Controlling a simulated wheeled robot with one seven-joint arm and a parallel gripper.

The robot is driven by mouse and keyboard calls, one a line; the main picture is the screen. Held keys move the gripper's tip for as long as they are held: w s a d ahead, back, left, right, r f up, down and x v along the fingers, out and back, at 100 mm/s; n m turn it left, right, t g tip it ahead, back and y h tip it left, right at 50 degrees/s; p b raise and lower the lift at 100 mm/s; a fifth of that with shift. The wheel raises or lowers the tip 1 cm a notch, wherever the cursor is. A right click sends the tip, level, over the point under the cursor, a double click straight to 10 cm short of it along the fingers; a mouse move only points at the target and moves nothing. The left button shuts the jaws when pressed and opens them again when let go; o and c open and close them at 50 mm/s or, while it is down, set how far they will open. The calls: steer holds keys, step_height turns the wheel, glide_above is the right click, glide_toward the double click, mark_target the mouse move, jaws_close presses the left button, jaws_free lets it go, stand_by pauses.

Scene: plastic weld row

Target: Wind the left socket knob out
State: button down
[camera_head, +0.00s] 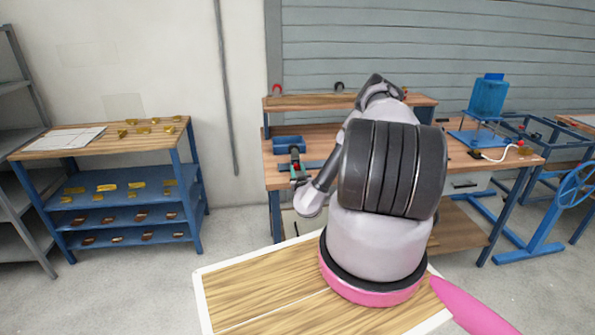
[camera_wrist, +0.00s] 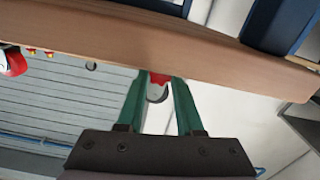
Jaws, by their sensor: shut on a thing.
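My gripper (camera_wrist: 160,84) shows in the wrist view with two green fingers closed around a small red knob (camera_wrist: 159,77). The knob sits between the fingertips, against the edge of a wooden board (camera_wrist: 110,38). A grey curved piece (camera_wrist: 157,95) shows just past it, between the fingers. The knob's socket is hidden, so I cannot tell how far in the knob is.
In the wrist view another red part (camera_wrist: 12,62) hangs farther left. In the head view a blue bin (camera_head: 288,144) stands on the bench just behind my gripper. A blue shelf unit (camera_head: 120,188) is at the left, with open floor between.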

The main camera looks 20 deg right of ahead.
steer(key=shift+n, duration=3.1)
steer(key=c, duration=0.5)
jaws_free()
steer(key=shift+c, duration=0.2)
